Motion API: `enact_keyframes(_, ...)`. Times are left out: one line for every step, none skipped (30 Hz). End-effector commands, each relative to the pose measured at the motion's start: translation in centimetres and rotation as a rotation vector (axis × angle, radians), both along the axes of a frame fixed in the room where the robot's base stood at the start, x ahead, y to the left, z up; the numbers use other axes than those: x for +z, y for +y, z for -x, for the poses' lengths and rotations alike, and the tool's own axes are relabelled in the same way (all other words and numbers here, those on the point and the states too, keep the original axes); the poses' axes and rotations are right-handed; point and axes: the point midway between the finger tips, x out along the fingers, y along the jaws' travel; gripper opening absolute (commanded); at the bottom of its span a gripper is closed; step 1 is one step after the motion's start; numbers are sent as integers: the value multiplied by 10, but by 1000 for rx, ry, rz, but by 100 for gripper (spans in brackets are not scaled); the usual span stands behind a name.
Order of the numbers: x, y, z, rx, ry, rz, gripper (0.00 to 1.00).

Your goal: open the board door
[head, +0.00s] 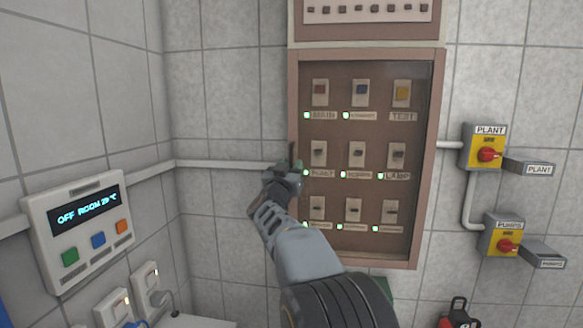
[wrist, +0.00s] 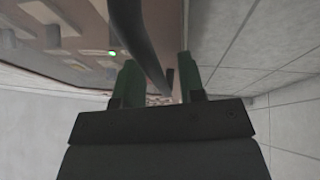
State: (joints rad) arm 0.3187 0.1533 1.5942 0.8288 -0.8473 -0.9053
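The board (head: 428,160) is a brown-framed cabinet on the back wall. Its door (head: 340,130) looks shut, and rows of switches and labels show behind its tinted pane. My gripper (head: 290,170) is at the left edge of the door, at mid height, and covers part of the frame there. In the wrist view, my two green fingers (wrist: 158,68) are apart. A dark curved bar (wrist: 135,40), which looks like the door's handle, runs between them with gaps visible on both sides. Whether a finger touches it I cannot tell.
A wall panel (head: 85,225) reading "OFF ROOM" is on the left wall, with sockets (head: 152,290) below. Yellow PLANT (head: 478,150) and PUMPS (head: 498,240) isolators with red knobs stand right of the board. A white conduit (head: 225,164) runs along the wall to the board's left.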

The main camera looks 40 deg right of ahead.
Motion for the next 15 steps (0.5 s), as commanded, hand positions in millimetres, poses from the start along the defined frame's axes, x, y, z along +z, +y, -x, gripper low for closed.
enact_keyframes(0,0,0,0,0,0,35)
enact_keyframes(0,0,0,0,0,0,32)
enact_keyframes(0,0,0,0,0,0,28)
enact_keyframes(0,0,0,0,0,0,25)
enact_keyframes(0,0,0,0,0,0,22)
enact_keyframes(0,0,0,0,0,0,18)
enact_keyframes(0,0,0,0,0,0,15)
enact_keyframes(0,0,0,0,0,0,13)
enact_keyframes(0,0,0,0,0,0,9)
enact_keyframes(0,0,0,0,0,0,6)
enact_keyframes(0,0,0,0,0,0,3)
enact_keyframes(0,0,0,0,0,0,0)
enact_keyframes(0,0,0,0,0,0,0)
enact_keyframes(0,0,0,0,0,0,0)
enact_keyframes(0,0,0,0,0,0,0)
